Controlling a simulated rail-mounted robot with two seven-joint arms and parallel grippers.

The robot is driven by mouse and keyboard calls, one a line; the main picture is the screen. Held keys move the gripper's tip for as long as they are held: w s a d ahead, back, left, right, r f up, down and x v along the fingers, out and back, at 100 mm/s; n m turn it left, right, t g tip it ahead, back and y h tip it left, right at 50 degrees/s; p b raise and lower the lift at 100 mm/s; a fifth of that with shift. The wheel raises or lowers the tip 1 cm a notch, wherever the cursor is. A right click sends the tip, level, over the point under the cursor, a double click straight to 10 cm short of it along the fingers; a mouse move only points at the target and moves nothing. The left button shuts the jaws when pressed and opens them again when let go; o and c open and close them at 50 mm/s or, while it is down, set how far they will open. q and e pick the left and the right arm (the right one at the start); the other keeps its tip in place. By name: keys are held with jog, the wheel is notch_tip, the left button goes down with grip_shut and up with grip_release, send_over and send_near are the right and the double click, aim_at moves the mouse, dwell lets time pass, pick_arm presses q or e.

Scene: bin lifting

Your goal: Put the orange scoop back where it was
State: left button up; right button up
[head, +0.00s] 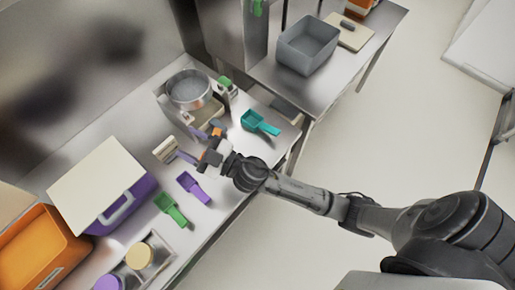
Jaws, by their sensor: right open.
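My right gripper (207,146) is over the steel counter, in front of the round pan, and it is open. A small orange piece (217,127) shows right beside its fingers. It may be part of the orange scoop, but the gripper hides too much to be sure. No whole orange scoop shows. A teal scoop (260,122) lies to the right of the gripper. A purple scoop (193,187) and a green scoop (170,208) lie to its lower left. My left gripper is not in view.
A round steel pan (189,90) stands behind the gripper. A pale-headed tool (167,149) is at its left. A purple bin (122,205) with a cream lid and an orange bin (72,246) stand at left. A grey bin (297,57) is on the far table.

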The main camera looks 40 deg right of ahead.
jog(key=s+d+f+m+g+h, duration=0.7)
jog(key=s+d+f+m+h, duration=0.2)
jog(key=s+d+f+h, duration=0.4)
jog(key=s+f+g+y, duration=0.1)
jog(key=s+f+g, duration=0.2)
jog(key=s, duration=0.4)
jog(key=s+f+g+y, duration=0.2)
jog(key=s+f+g, duration=0.1)
jog(key=s+g, duration=0.3)
jog(key=shift+s+f+n+y, duration=0.3)
jog(key=shift+s+f+n, duration=0.1)
jog(key=shift+s, duration=0.25)
jog(key=shift+a, duration=0.1)
